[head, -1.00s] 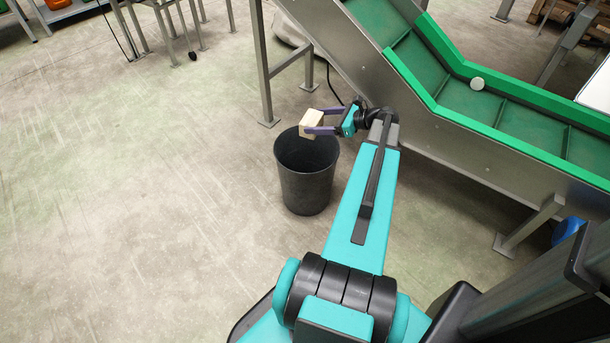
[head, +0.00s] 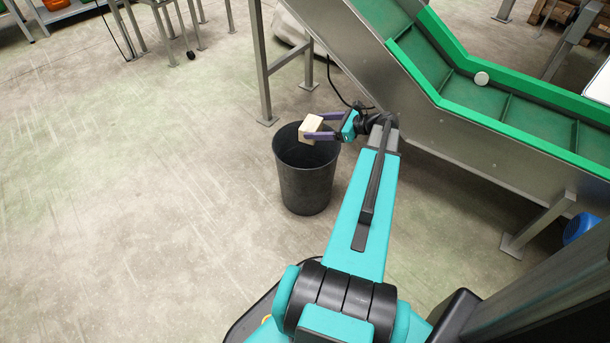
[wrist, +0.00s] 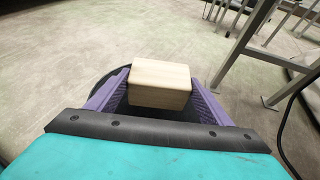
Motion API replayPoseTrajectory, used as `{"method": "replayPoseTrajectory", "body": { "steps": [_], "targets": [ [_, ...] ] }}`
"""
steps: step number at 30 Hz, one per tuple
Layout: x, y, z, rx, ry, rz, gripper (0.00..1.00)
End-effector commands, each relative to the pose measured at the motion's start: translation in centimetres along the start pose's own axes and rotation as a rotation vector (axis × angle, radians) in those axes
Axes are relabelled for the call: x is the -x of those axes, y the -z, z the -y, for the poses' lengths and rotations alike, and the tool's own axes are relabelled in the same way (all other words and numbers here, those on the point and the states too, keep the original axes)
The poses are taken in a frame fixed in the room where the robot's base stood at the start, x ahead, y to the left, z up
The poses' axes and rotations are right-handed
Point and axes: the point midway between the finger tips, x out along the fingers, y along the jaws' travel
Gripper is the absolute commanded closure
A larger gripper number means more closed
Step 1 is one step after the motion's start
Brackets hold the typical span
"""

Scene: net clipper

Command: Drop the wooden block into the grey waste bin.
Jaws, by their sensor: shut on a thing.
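The pale wooden block (head: 310,128) is held between the purple fingers of my gripper (head: 317,134), which is shut on it. In the wrist view the block (wrist: 160,83) sits between both fingertips. The dark grey waste bin (head: 306,186) stands upright on the floor. In the head view the block appears over the bin's open mouth, toward its far rim. In the wrist view part of the bin's dark rim (wrist: 101,84) shows below and left of the block; the rest is hidden by the block and gripper.
A black cable hangs near my gripper. The floor to the left is clear.

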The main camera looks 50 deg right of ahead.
Motion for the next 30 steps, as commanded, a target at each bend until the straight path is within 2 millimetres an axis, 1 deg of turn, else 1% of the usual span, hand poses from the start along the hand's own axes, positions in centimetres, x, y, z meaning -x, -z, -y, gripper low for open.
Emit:
{"method": "replayPoseTrajectory", "body": {
  "steps": [3, 14, 15, 17, 18, 19, 30],
  "targets": [
    [-0.18, 0.37, -0.01, 0.0, 0.0, 0.001, 0.52],
    [-0.2, 0.37, -0.02, 0.001, 0.0, 0.001, 0.52],
    [-0.2, 0.37, -0.02, 0.001, -0.001, 0.001, 0.23],
    [-0.21, 0.37, -0.02, 0.001, -0.001, 0.001, 0.13],
    [-0.21, 0.37, -0.02, 0.001, -0.001, 0.001, 0.06],
    [-0.21, 0.38, -0.02, 0.001, -0.001, 0.001, 0.04],
    [0.01, 0.4, -0.01, 0.0, 0.0, 0.0, 0.04]
  ]
}}
